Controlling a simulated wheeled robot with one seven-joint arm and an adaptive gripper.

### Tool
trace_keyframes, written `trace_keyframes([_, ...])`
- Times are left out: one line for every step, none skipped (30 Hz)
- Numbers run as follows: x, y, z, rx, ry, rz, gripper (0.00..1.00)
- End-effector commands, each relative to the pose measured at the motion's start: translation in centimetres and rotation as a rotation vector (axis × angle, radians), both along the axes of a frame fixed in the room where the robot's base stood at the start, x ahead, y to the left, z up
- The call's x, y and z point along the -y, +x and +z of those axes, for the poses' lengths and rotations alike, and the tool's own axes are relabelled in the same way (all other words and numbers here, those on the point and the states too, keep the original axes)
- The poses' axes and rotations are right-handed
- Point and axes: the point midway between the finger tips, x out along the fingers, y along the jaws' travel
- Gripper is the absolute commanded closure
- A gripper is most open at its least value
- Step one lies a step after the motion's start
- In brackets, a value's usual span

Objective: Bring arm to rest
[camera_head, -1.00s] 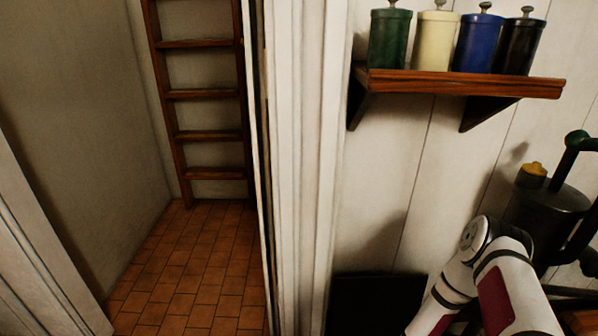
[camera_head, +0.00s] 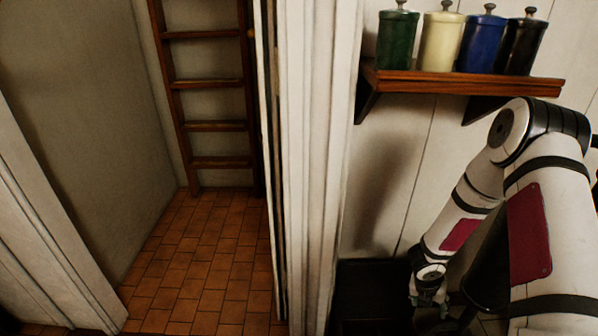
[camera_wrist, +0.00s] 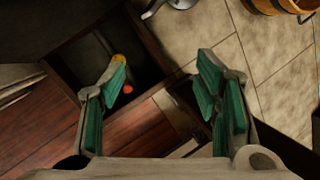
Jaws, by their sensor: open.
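My gripper (camera_wrist: 162,75) is open in the wrist view, its green-padded fingers spread wide with nothing between them. It looks down over a dark open wooden box or drawer (camera_wrist: 66,68) and reddish planks (camera_wrist: 45,125). A small red thing (camera_wrist: 128,89) shows near the left finger; I cannot tell what it is. In the head view my arm is bent on the right side, elbow raised just under the shelf, forearm hanging down to the left. The gripper end there is dark and partly cut off by the lower edge.
A wooden shelf (camera_head: 460,82) with green (camera_head: 397,40), cream (camera_head: 441,40), blue (camera_head: 484,42) and black (camera_head: 522,46) canisters is close above the elbow. A white door post (camera_head: 322,150) stands left of the arm. Beyond it are clear floor tiles (camera_head: 205,260) and a ladder (camera_head: 208,82). A barrel (camera_wrist: 272,6) lies top right.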

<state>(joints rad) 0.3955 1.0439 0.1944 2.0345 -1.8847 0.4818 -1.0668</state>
Motion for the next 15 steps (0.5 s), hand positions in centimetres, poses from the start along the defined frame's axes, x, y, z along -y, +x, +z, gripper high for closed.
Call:
trace_keyframes([0.8, 0.9, 3.1, 0.047, -0.038, -0.07, 0.43])
trace_keyframes([1.3, 1.2, 4.7, 0.071, -0.059, -0.12, 0.43])
trace_keyframes([1.9, 1.4, 6.9, 0.105, -0.085, -0.186, 0.43])
trace_keyframes([2.3, 1.5, 8.5, 0.131, -0.103, -0.235, 0.43])
trace_keyframes([2.6, 1.5, 10.1, 0.157, -0.12, -0.285, 0.43])
trace_keyframes([3.0, 1.4, 12.2, 0.191, -0.141, -0.353, 0.43])
trace_keyframes([3.3, 1.3, 13.8, 0.219, -0.155, -0.403, 0.43])
trace_keyframes([3.4, 1.1, 15.4, 0.245, -0.168, -0.453, 0.43])
trace_keyframes([3.7, 0.8, 17.4, 0.281, -0.183, -0.521, 0.43])
trace_keyframes([3.8, 0.5, 18.9, 0.309, -0.193, -0.572, 0.43])
trace_keyframes([3.8, 0.1, 20.4, 0.334, -0.202, -0.623, 0.43])
trace_keyframes([3.9, -0.4, 22.3, 0.37, -0.212, -0.69, 0.43])
trace_keyframes([3.8, -0.9, 23.7, 0.398, -0.217, -0.743, 0.43])
trace_keyframes([3.8, -1.5, 25.0, 0.422, -0.223, -0.795, 0.43])
trace_keyframes([3.6, -2.3, 26.8, 0.457, -0.226, -0.863, 0.43])
